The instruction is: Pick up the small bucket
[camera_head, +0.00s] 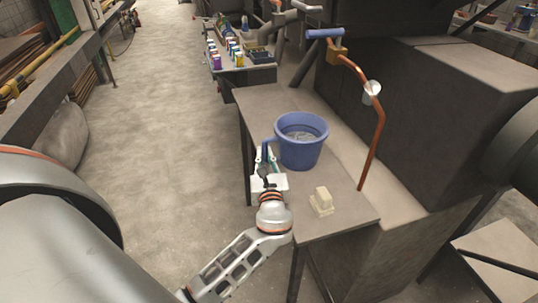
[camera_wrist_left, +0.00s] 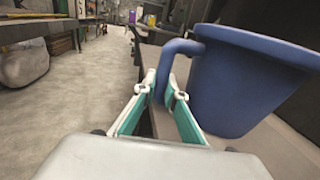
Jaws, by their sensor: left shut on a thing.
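The small bucket (camera_head: 302,150) is blue and stands upright on the table (camera_head: 342,213), with something greyish inside it. In the left wrist view the bucket (camera_wrist_left: 240,85) fills the right side, and its thick blue handle (camera_wrist_left: 168,62) curves down from the rim on its left. My left gripper (camera_head: 266,163) is at the bucket's left side in the head view. In the left wrist view its two green and white fingers (camera_wrist_left: 162,92) are shut on the handle, one on each side. My right gripper is not in view.
A beige block-like object (camera_head: 322,201) sits near the table's front. An orange-brown pipe (camera_head: 374,132) rises close to the bucket's right. A low table with several bottles (camera_head: 236,55) stands behind. The floor (camera_head: 165,110) at the left is clear.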

